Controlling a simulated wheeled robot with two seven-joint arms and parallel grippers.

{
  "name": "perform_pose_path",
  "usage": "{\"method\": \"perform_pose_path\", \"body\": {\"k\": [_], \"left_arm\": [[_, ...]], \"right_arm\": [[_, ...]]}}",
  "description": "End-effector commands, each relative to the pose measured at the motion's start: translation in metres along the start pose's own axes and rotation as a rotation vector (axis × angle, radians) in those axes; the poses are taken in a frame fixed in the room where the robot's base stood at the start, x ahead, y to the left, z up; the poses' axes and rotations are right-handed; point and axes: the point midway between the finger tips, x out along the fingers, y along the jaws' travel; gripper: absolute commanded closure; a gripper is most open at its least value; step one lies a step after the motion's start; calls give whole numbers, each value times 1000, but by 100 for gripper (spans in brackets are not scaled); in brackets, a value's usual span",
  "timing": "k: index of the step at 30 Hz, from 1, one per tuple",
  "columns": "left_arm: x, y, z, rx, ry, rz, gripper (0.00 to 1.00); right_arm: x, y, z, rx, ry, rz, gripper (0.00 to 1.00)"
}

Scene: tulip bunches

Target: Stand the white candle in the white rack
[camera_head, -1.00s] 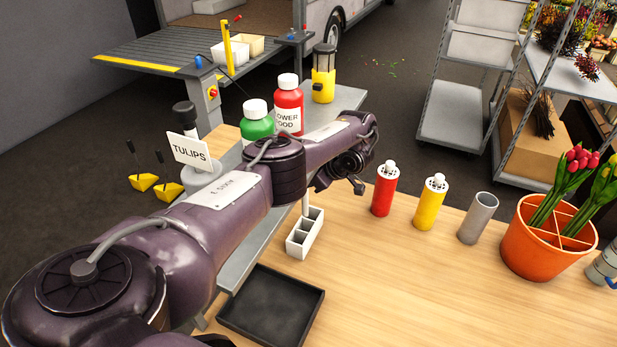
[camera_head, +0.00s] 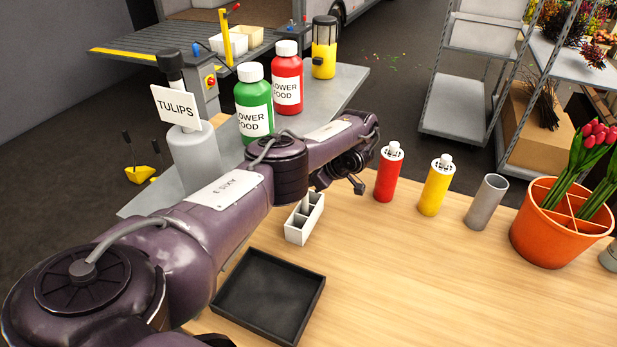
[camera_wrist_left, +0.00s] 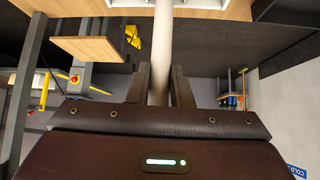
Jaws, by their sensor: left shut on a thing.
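The white candle (camera_head: 306,203) is upright at the white rack (camera_head: 297,235) on the wooden table. In the head view its lower part overlaps the rack's open top; I cannot tell how deep it sits in a compartment. My left arm hides its upper part and the left gripper's fingers. In the left wrist view my left gripper (camera_wrist_left: 161,84) is shut on the candle (camera_wrist_left: 163,42), one dark finger on each side. The candle runs to the picture's top edge, beside part of the white rack (camera_wrist_left: 133,9). My right gripper is not in view.
A black tray (camera_head: 222,296) lies in front of the rack. A red canister (camera_head: 387,180), a yellow canister (camera_head: 434,192), a grey cup (camera_head: 484,205) and an orange pot (camera_head: 540,235) stand to the right. Bottles and a TULIPS sign (camera_head: 176,108) stand behind my arm. The front right table is clear.

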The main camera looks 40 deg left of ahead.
Motion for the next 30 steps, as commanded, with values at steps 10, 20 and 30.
{"method": "perform_pose_path", "body": {"k": [10,20,30], "left_arm": [[2,0,2,-1,0,0,100],[2,0,2,-1,0,0,56],[2,0,2,0,0,0,26]], "right_arm": [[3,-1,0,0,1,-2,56],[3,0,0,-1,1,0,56],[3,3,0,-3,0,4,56]]}}
